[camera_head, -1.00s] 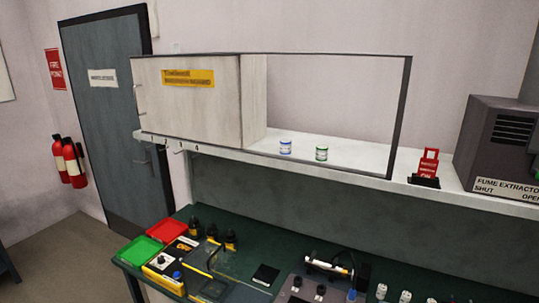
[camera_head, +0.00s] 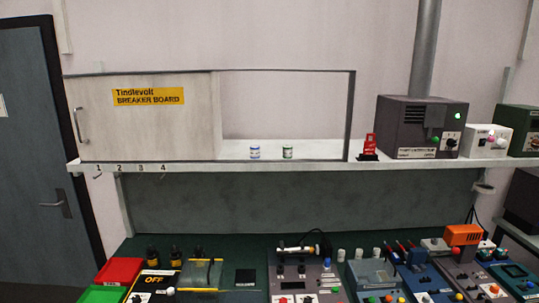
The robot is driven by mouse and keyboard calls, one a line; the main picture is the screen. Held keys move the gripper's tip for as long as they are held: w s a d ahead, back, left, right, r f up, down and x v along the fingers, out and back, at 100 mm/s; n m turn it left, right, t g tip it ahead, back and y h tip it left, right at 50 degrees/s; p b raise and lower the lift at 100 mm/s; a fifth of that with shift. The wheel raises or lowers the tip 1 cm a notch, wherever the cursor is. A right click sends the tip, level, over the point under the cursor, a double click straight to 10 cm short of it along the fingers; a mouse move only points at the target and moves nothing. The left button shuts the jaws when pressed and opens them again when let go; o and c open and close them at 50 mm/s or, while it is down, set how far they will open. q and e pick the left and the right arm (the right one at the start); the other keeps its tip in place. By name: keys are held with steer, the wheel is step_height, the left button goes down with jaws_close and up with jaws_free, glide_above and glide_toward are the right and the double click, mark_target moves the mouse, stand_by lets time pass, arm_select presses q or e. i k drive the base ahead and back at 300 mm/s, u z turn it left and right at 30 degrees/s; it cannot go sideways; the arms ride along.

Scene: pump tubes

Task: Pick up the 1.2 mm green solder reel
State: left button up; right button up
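The green solder reel (camera_head: 288,152) is a small white reel with dark green bands. It stands upright on the shelf inside the open right half of the breaker board cabinet. A similar reel with blue bands (camera_head: 255,152) stands just to its left, with a gap between them. The size print on the reels is too small to read. Neither of my grippers shows in the head view.
The cabinet's panel (camera_head: 145,117) covers its left half. A red tag holder (camera_head: 369,147) and a grey fume extractor (camera_head: 418,127) stand right of the cabinet on the shelf (camera_head: 300,166). The green workbench below is crowded with devices, bottles and trays (camera_head: 120,270).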

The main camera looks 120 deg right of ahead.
mark_target(287, 150)
steer(key=z, duration=3.8)
